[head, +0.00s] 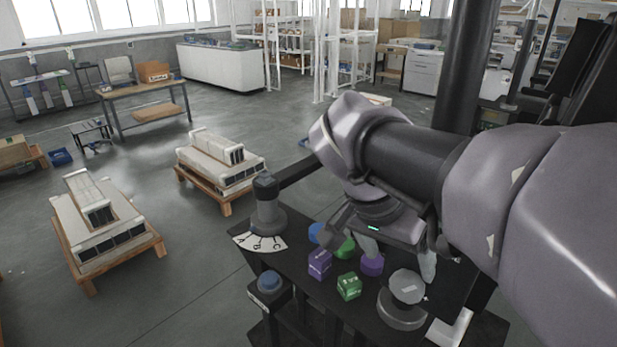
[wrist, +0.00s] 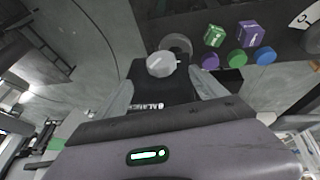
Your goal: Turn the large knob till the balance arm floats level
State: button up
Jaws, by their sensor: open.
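The large grey faceted knob (head: 408,285) sits above a round grey base (head: 402,313) near the front right of the black console. The knob (wrist: 160,65) has a pale mark on top in the wrist view. My gripper (head: 384,255) is open and empty above the console, behind the knob in the head view. In the wrist view my gripper's fingers (wrist: 161,83) are spread wide, and the knob shows between and just beyond their tips. They appear apart from it. A black panel lettered BALANCE (wrist: 147,105) lies between the fingers. I cannot make out the balance arm's tilt.
Purple (head: 320,264) and green (head: 349,286) cubes stand beside the knob, with blue, green and purple round pieces behind. A grey selector with an A-B-C dial (head: 262,242) and a blue button (head: 270,281) are on the left.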

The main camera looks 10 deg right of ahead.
aim_at(404, 280)
jog(key=b+x, duration=0.4)
jog(key=x, duration=0.6)
jog(key=shift+w+a, duration=0.1)
jog(key=c, duration=1.4)
